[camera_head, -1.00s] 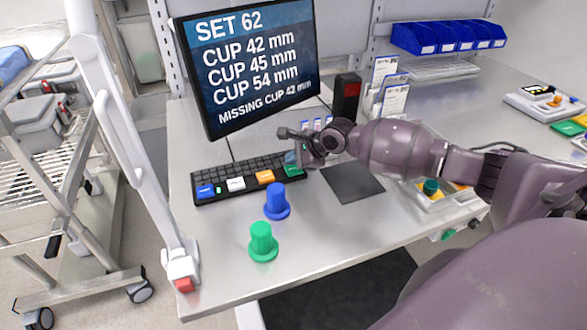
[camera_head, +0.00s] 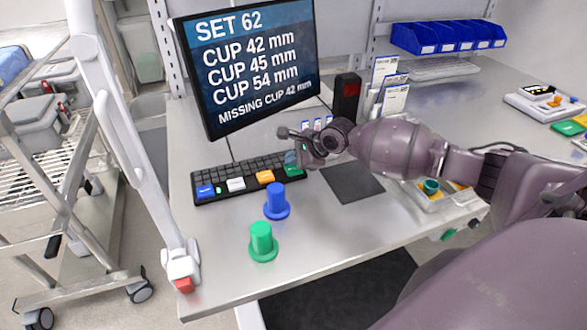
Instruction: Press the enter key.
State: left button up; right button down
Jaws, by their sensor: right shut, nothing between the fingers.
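A black keyboard (camera_head: 240,178) lies on the metal table in front of the monitor. Its front row has large coloured keys: blue, white, orange and a green one (camera_head: 293,171) at the right end. The key labels are too small to read. My right gripper (camera_head: 299,159) is shut and empty, at the right end of the keyboard, over or just behind the green key. I cannot tell whether it touches a key. My left gripper is not in view.
A monitor (camera_head: 250,65) showing "SET 62" stands behind the keyboard. A blue cup (camera_head: 276,201) and a green cup (camera_head: 262,242) stand in front of it. A dark mat (camera_head: 352,182) and a parts tray (camera_head: 440,200) lie to the right. The front left tabletop is clear.

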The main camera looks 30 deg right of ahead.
jog(key=shift+f, duration=0.15)
jog(key=shift+f+p, duration=0.1)
jog(key=shift+p, duration=0.3)
jog(key=shift+f, duration=0.15)
